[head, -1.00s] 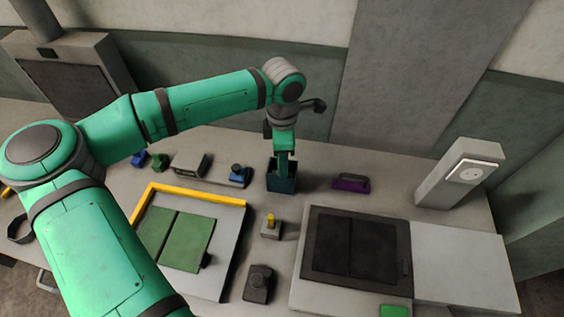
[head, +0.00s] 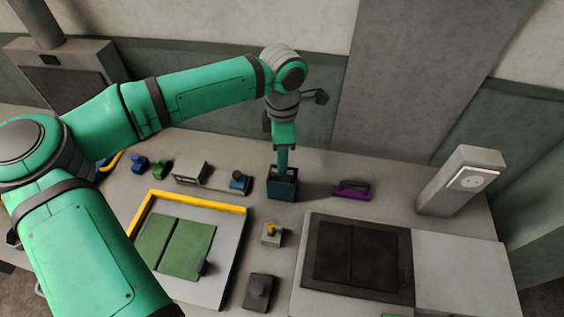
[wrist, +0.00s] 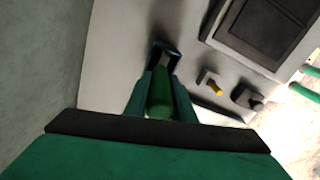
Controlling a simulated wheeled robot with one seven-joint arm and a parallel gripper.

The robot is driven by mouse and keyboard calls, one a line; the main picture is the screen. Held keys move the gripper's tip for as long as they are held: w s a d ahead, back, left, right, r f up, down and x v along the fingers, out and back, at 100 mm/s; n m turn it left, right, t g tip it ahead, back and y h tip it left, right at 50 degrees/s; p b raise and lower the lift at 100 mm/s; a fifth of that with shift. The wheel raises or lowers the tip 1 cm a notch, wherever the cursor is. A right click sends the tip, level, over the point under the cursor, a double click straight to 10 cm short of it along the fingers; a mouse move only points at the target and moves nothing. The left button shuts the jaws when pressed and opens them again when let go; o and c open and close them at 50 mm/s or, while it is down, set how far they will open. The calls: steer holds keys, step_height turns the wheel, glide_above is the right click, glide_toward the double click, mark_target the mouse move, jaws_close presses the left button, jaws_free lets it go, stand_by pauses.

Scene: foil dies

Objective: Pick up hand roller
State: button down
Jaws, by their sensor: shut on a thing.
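My gripper (head: 283,168) points down at the dark blue open-topped box (head: 282,190) on the bench. In the wrist view its two teal fingers (wrist: 160,78) are shut on a green rounded handle, which I take to be the hand roller (wrist: 159,97). The handle lies between the fingers, with the box (wrist: 164,47) beyond it. The lower end of the roller is hidden by the fingers and the box. I cannot tell whether it is fully clear of the box. In the head view the fingers hide the roller.
A purple handled tool (head: 351,189) lies right of the box, and a small blue-topped item (head: 239,181) stands left. In front are a grey block with a yellow knob (head: 271,234), a dark knobbed block (head: 260,291), and a dark-plated machine (head: 310,285). A grey post (head: 462,180) stands at right.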

step_height(320, 180, up, 14)
steer(key=shift+f, duration=0.2)
stand_by(0.5)
